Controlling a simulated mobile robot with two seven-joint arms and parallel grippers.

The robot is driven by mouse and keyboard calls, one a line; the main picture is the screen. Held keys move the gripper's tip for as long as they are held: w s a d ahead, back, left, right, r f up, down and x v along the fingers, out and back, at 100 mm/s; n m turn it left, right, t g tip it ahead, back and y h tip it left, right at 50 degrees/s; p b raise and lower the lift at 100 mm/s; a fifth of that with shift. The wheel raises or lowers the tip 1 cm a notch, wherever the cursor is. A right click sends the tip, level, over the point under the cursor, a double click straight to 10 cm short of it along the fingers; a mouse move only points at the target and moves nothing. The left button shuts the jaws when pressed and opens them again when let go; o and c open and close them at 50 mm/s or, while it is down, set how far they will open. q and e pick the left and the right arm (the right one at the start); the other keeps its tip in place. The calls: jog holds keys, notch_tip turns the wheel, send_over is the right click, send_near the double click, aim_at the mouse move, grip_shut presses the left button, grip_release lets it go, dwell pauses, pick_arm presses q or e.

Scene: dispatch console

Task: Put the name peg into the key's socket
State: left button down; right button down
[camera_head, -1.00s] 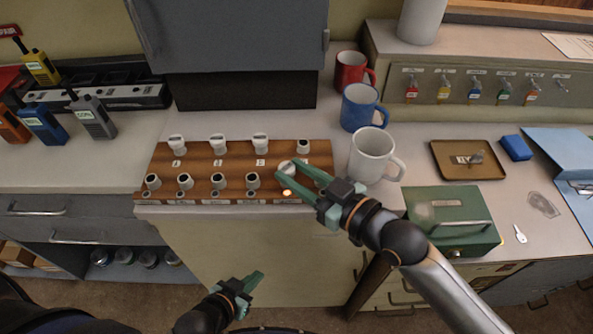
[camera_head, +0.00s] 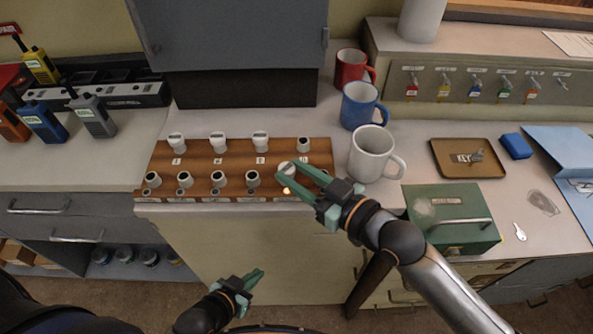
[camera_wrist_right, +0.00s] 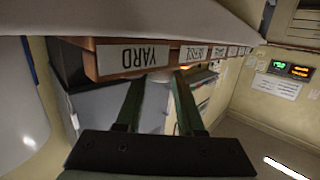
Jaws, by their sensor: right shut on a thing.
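A wooden key board (camera_head: 202,164) lies on the counter with two rows of sockets. Three white pegs, including this one (camera_head: 260,141), stand in its back row. The back row's right-hand socket (camera_head: 303,145) shows a dark, empty top. My right gripper (camera_head: 284,174) is at the board's front right, shut on a white peg (camera_head: 287,168); the fingers partly cover it, and I cannot tell whether it is inside a socket. In the right wrist view the fingers (camera_wrist_right: 157,90) reach under the board's edge by a YARD label (camera_wrist_right: 134,58). My left gripper (camera_head: 258,277) hangs low before the counter, its opening unclear.
A small lamp (camera_head: 286,190) glows at the board's front edge. A white mug (camera_head: 371,154), a blue mug (camera_head: 361,106) and a green box (camera_head: 450,213) stand to the right of the board. A brown tray (camera_head: 440,160) lies farther right. Radios (camera_head: 92,117) stand at left.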

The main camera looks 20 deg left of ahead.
jog(key=shift+f, duration=0.15)
dwell(0.3)
jog(key=shift+c, duration=2.2)
grip_release()
notch_tip(320, 180, up, 6)
jog(key=p, duration=0.5)
jog(key=shift+p, duration=0.4)
jog(key=shift+d, duration=0.1)
